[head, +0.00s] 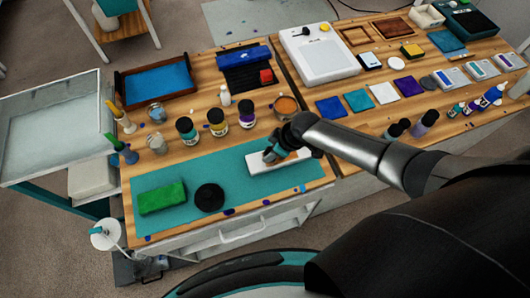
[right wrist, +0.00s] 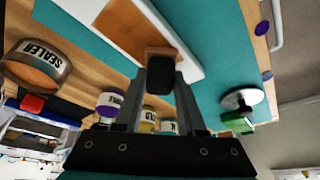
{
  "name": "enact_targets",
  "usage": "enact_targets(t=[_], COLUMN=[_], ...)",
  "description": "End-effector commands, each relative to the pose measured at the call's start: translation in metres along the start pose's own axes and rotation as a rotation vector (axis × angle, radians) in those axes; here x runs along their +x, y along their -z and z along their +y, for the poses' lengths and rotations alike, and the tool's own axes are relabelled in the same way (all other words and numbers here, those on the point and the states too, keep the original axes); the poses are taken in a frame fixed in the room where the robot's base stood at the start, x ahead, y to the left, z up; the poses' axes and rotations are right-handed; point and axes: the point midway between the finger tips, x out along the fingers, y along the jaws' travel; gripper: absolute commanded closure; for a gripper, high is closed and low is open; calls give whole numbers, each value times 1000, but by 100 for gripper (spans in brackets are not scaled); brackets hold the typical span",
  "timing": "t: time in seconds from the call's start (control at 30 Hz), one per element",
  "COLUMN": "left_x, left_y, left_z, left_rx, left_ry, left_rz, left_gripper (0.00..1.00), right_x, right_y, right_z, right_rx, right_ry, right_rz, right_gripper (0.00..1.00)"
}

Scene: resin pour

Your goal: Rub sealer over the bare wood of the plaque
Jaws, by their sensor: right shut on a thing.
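The plaque (head: 262,167) is a white board lying on the teal mat, partly hidden by my right gripper (head: 272,154). In the right wrist view, the plaque (right wrist: 181,38) has a brown bare-wood area (right wrist: 122,28) beside its white part. My right gripper (right wrist: 160,92) is shut on a small brown and dark pad (right wrist: 162,55). The pad is over or at the wood; I cannot tell if it touches. The sealer tin (head: 286,106), open with amber content, stands behind the plaque; its label shows in the right wrist view (right wrist: 36,57). My left gripper is not in view.
The teal mat (head: 225,180) also bears a green block (head: 162,198) and a black round disc (head: 209,197). Several labelled jars (head: 217,122) stand behind the mat. A white scale (head: 318,55) and coloured squares (head: 358,100) lie on the right bench.

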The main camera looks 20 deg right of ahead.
Motion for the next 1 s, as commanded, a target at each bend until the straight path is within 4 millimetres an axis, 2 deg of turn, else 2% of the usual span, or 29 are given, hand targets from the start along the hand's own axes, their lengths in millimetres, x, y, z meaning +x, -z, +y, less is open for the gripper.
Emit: enact_targets(t=[1.0], left_x=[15], left_y=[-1], left_z=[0], left_rx=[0], left_ry=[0], left_rz=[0], left_gripper=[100], right_x=[-14], right_y=[-43], right_z=[45], right_rx=[1], right_ry=[-6], right_rz=[-7], right_gripper=[100])
